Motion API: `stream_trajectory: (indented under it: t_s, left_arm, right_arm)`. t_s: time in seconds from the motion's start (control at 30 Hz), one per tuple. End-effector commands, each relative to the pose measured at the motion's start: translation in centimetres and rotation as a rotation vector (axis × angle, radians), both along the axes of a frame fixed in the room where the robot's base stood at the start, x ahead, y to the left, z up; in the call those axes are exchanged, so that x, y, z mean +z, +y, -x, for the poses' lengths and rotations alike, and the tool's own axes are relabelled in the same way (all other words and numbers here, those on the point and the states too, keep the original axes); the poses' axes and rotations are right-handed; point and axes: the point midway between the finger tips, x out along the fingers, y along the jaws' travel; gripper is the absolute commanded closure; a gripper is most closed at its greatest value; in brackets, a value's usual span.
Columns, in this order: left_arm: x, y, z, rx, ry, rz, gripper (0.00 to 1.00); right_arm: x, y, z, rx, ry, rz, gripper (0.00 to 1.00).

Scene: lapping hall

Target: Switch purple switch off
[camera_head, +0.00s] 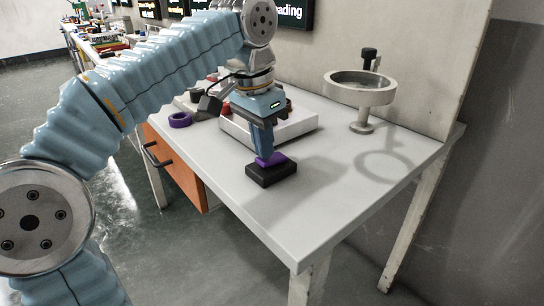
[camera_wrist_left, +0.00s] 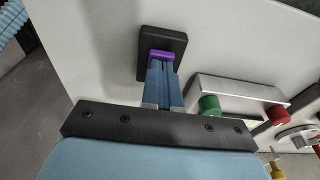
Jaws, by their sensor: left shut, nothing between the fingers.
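The purple switch (camera_head: 268,159) sits on a black base block (camera_head: 272,175) on the grey table (camera_head: 310,215). In the left wrist view the purple switch (camera_wrist_left: 160,56) shows at the fingertips, on its black base (camera_wrist_left: 163,42). My left gripper (camera_head: 264,153) points down with its fingers together and nothing between them. Its tips are at the purple switch and seem to touch it; the fingers hide part of the switch. In the left wrist view the blue fingers (camera_wrist_left: 161,66) lie side by side. My right gripper is in neither view.
A pale box (camera_head: 300,122) stands behind the gripper; the left wrist view shows a green button (camera_wrist_left: 209,105) and a red button (camera_wrist_left: 277,114) there. A purple ring (camera_head: 180,119) lies left. A round dish on a stand (camera_head: 360,92) is back right. The table's front right is clear.

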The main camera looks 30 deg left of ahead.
Motion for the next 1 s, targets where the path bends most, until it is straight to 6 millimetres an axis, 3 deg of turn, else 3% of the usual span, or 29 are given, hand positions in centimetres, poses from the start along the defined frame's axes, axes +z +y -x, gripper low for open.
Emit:
stream_trajectory:
  t_s: [0.8,1.0]
  left_arm:
    - [-0.9,0.0,0.0,0.0,0.0,0.0,1.0]
    - [1.3,0.0,0.0,0.0,0.0,0.0,1.0]
  right_arm:
    - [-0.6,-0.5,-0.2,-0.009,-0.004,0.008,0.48]
    - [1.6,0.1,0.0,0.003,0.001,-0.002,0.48]
